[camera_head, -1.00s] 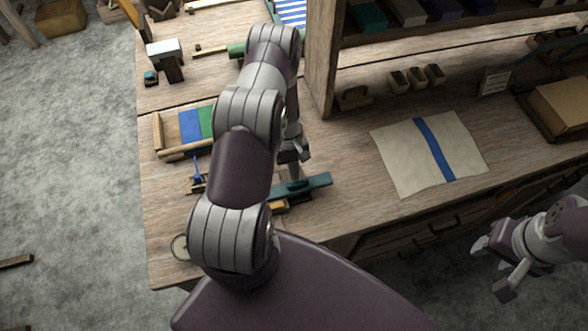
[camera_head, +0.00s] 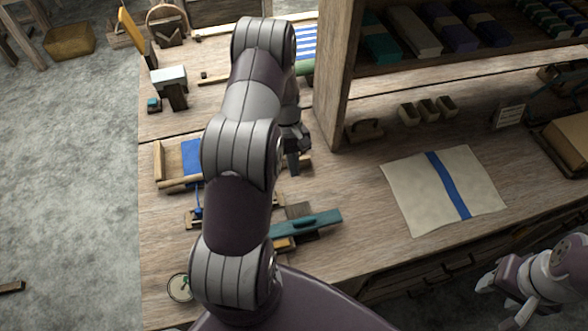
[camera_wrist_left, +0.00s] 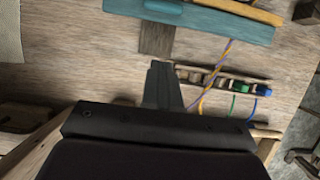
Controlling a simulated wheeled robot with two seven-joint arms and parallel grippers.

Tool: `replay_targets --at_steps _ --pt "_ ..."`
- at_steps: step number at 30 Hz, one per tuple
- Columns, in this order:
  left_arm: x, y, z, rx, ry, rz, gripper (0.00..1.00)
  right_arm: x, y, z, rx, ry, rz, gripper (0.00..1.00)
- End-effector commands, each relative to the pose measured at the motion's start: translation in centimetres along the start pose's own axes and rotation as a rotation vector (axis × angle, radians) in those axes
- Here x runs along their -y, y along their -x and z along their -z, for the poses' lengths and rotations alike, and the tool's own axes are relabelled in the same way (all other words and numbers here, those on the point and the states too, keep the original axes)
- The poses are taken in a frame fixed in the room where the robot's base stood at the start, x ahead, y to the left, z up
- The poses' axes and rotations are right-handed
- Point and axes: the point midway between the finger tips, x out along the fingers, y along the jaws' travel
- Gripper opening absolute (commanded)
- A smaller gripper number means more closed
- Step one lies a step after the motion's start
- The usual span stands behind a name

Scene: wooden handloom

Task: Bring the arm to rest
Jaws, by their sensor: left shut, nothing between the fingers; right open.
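My left arm reaches over the wooden bench (camera_head: 340,220) from the bottom of the head view. My left gripper (camera_head: 293,168) is shut and empty above the bench, just beyond a teal bar (camera_head: 318,222). In the left wrist view the shut fingers (camera_wrist_left: 161,72) show in the middle, pointing toward the teal bar (camera_wrist_left: 200,24). They look apart from it. My right gripper (camera_head: 500,297) is open and empty at the lower right, in front of the bench edge.
A cream cloth with a blue stripe (camera_head: 410,190) lies flat on the bench. A shelf upright (camera_head: 335,75) stands close right of my left arm. A wooden rack with colored threads (camera_wrist_left: 215,82) lies near the gripper. Three small boxes (camera_head: 428,110) stand farther back.

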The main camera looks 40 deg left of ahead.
Motion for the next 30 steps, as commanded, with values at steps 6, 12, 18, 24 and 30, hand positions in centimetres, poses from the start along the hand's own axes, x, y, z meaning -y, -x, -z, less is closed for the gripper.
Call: replay_targets --at_steps 6,12,18,24,30 --pt "0.0 0.0 0.0 0.000 -0.001 0.000 0.00 0.0 0.0 0.0 0.000 0.000 0.000 0.49" --pt "0.6 -0.8 -0.1 -0.022 -0.058 0.013 0.00 0.0 0.0 0.0 0.000 0.000 0.000 0.49" --pt "1.0 1.0 -7.7 -0.170 -0.403 0.103 0.00 0.0 -2.0 -0.2 0.000 0.000 0.000 0.49" --pt "0.2 2.8 -17.3 -0.371 -0.793 0.143 0.00 0.0 -4.5 -0.6 0.001 0.000 0.000 0.49" --pt "-1.4 4.0 -20.0 -0.465 -0.919 0.117 0.00 0.0 -5.2 -0.6 0.000 0.000 0.000 0.49"
